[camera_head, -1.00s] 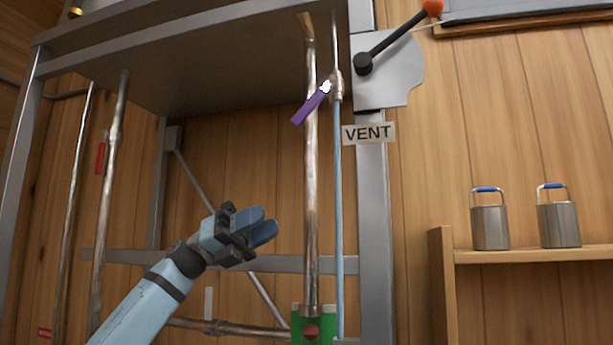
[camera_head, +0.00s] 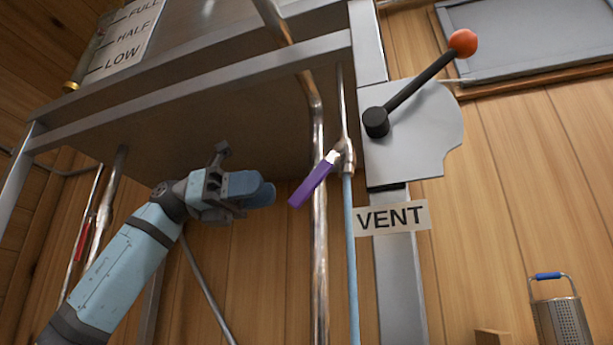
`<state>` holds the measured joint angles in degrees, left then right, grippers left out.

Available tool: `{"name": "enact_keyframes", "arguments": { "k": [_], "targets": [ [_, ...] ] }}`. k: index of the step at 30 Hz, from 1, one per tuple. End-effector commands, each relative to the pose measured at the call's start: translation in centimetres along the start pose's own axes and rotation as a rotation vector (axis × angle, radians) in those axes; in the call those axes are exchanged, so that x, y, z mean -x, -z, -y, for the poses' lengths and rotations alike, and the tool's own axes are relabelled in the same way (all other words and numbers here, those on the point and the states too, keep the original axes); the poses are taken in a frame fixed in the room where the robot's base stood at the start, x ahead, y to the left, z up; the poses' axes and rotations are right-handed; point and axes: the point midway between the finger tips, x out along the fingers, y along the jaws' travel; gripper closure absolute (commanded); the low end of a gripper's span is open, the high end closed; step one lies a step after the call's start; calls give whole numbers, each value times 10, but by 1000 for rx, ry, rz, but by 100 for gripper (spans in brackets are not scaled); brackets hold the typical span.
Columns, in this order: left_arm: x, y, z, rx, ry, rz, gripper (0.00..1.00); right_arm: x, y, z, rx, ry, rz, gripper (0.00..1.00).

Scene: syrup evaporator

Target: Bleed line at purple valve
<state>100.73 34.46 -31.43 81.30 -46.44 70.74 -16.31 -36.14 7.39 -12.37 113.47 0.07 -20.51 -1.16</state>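The purple valve handle (camera_head: 312,184) hangs down and to the left from a metal valve body (camera_head: 346,157) near the middle of the view. A light blue line (camera_head: 352,265) runs straight down below that valve. My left gripper (camera_head: 262,190) is a short way left of the purple handle and level with it, apart from it in the picture. Its blue fingers overlap from this angle, so their gap does not show. My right gripper is not in view.
A copper pipe (camera_head: 319,270) runs upright beside the purple handle. Right of it are a VENT sign (camera_head: 391,218) and a black lever with an orange knob (camera_head: 462,43) on a grey plate (camera_head: 430,135). The metal pan (camera_head: 215,120) overhangs my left gripper. A metal pail (camera_head: 562,322) stands lower right.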

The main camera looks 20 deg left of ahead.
Motion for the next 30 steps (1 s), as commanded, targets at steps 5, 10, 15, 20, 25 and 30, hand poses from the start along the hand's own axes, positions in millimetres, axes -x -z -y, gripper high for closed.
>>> {"name": "enact_keyframes", "arguments": {
  "k": [5,10,15,20,25,30],
  "targets": [
    [-40,-2,-1,3,2,-1,66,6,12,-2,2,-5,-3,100],
    [-66,-2,0,2,2,0,66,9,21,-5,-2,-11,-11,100],
    [-78,0,-1,3,-1,1,66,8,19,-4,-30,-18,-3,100],
    [-81,0,-1,4,-1,2,66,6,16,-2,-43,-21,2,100],
    [-81,0,-1,3,-1,2,68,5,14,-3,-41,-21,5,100],
    [-81,0,-1,3,0,2,100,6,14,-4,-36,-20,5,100]
  ]
}}
